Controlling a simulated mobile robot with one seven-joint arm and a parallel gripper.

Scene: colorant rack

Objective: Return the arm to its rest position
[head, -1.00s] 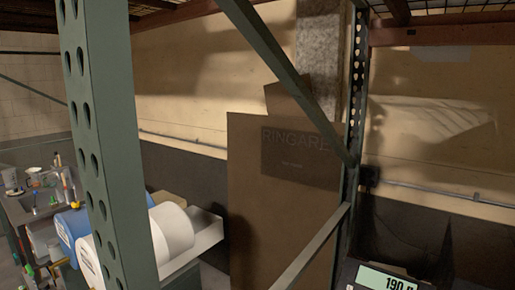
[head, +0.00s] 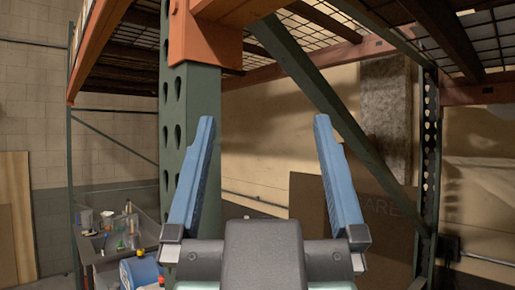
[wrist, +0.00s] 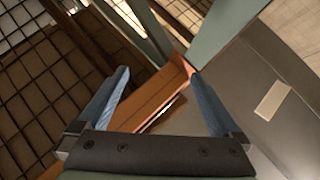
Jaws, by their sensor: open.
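My gripper (head: 264,140) is in the lower middle of the head view, raised and pointing up. Its two blue fingers stand wide apart with nothing between them. In the head view it is in front of the green rack post (head: 192,125) and the orange beam end (head: 205,35). In the wrist view my gripper (wrist: 155,85) is also open and empty. An orange beam (wrist: 155,95) shows beyond and between the fingers there; I cannot tell the distance to it.
Orange and green racking with a wire mesh deck (head: 330,50) is overhead. A diagonal green brace (head: 335,115) runs down to the right. A cluttered bench (head: 125,240) and a blue container (head: 140,272) are at lower left. A brown board (head: 330,210) leans at the back wall.

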